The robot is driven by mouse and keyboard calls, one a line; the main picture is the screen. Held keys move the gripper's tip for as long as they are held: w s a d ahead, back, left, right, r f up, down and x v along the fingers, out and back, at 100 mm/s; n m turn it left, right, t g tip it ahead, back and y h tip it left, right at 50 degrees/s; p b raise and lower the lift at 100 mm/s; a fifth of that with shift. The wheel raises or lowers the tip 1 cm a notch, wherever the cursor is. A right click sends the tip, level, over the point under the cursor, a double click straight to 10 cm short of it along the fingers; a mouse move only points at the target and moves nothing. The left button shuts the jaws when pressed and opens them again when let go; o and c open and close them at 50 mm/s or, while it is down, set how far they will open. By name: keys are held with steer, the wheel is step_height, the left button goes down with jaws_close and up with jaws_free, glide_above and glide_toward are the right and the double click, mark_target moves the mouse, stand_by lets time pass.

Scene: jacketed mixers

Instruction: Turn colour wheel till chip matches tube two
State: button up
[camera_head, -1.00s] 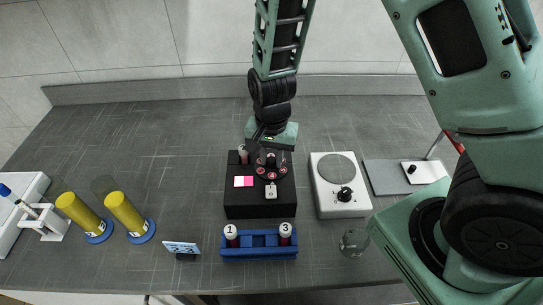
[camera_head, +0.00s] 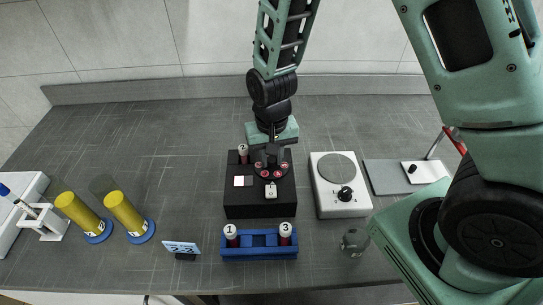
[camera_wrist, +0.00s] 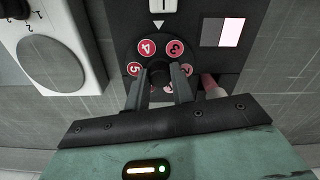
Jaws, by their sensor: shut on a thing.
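A black box (camera_head: 258,205) stands mid-bench with the colour wheel (camera_head: 256,172) on top; red numbered discs ring it. In the wrist view the white pointer (camera_wrist: 158,24) lies between discs 4 (camera_wrist: 146,47) and 3 (camera_wrist: 175,47). My gripper (camera_head: 271,158) points down and is shut on the wheel's dark centre knob (camera_wrist: 159,72). The two-part colour window (camera_head: 243,181) shows, in the wrist view, a grey half (camera_wrist: 212,32) and a pale pink half (camera_wrist: 232,32). A tube (camera_head: 243,152) stands in the box; its label is unreadable. A blue rack (camera_head: 258,252) holds tubes 1 (camera_head: 231,233) and 3 (camera_head: 285,231).
A white device with a round plate (camera_head: 337,168) and black knob stands right of the box. A clear glass vessel (camera_head: 354,240) is at front right. Two yellow cylinders (camera_head: 78,212) and a small blue sign (camera_head: 181,247) are on the left.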

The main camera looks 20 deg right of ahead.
mark_target(272, 159)
steer(key=n, duration=0.6)
steer(key=shift+n, duration=0.4)
stand_by(0.3)
steer(key=o, duration=1)
step_height(272, 159, up, 18)
steer(key=shift+f+b, duration=0.25)
steer(key=shift+b, duration=0.7)
steer(key=s+a+n, duration=0.1)
steer(key=s+a, duration=0.1)
steer(key=s, duration=0.4)
steer(key=s+a+f+n, duration=0.1)
steer(key=s+a, duration=0.1)
steer(key=s, duration=0.4)
steer(key=s+a+f+n, duration=0.1)
steer(key=s+a, duration=0.1)
steer(key=s, duration=0.5)
steer(key=shift+a+y, duration=0.1)
steer(key=shift+y, duration=0.2)
